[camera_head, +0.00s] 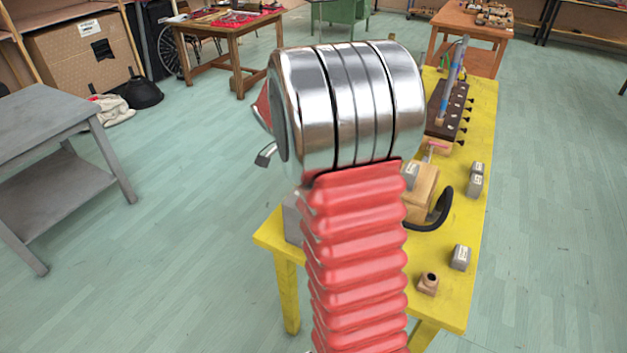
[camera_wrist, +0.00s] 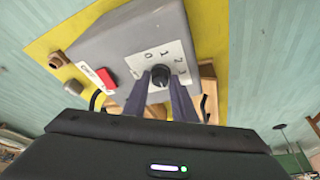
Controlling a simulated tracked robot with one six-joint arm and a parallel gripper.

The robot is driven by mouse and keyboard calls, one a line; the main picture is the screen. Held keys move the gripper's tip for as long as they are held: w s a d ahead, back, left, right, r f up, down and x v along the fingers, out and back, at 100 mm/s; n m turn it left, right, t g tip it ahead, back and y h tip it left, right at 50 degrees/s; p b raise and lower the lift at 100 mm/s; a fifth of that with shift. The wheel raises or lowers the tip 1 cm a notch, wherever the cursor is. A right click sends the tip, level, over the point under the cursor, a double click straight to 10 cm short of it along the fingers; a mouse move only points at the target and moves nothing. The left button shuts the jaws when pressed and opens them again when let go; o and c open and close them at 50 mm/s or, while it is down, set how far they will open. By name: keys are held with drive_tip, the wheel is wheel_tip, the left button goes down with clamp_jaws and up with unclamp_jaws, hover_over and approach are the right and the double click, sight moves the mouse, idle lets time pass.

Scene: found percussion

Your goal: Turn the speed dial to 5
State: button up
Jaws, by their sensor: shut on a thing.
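The speed dial (camera_wrist: 160,73) is a black knob on a white scale plate (camera_wrist: 181,56) in the wrist view. The plate is on the face of a grey box (camera_wrist: 122,35). My gripper (camera_wrist: 162,82) is shut on the dial, its two dark fingers on either side of it. I cannot tell which number the dial points to. In the head view my silver and red arm hides the gripper and most of the grey box (camera_head: 293,222).
A red switch (camera_wrist: 106,77) sits on the box face left of the dial. The box stands on a yellow table (camera_head: 472,208) with small grey blocks (camera_head: 461,257), a wooden block (camera_head: 428,283) and a black curved handle (camera_head: 441,210). A grey table (camera_head: 50,110) stands at the left.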

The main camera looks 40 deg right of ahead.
drive_tip(key=shift+s+f+m+g, duration=0.15)
drive_tip(key=shift+m+g, duration=0.35)
drive_tip(key=shift+m, duration=0.8)
drive_tip(key=o, duration=1)
drive_tip(key=shift+y, duration=0.3)
drive_tip(key=shift+w, duration=0.2)
drive_tip(key=v, duration=1.4)
drive_tip(key=shift+f, duration=0.1)
